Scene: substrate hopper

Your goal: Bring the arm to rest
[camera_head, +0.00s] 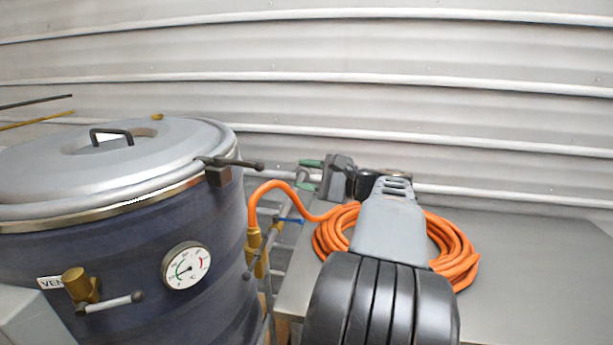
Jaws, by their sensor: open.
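My arm rises from the bottom of the head view, with a black ribbed part and a grey slotted link reaching forward over a metal table. My gripper (307,174) is at the far end, left of the link's tip. Its green-tipped fingers point left and stand apart, with nothing seen between them. It appears above the table's far left corner, near the orange hose; I cannot tell its exact height. The grey link hides part of the wrist and the middle of the hose coil.
A dark blue vessel (120,250) with a silver lid (60,165), clamp handle (235,163), gauge (186,266) and brass valve (80,285) stands left. A coiled orange hose (455,250) lies on the metal table (545,275), whose right side is clear. A corrugated wall (400,60) closes the back.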

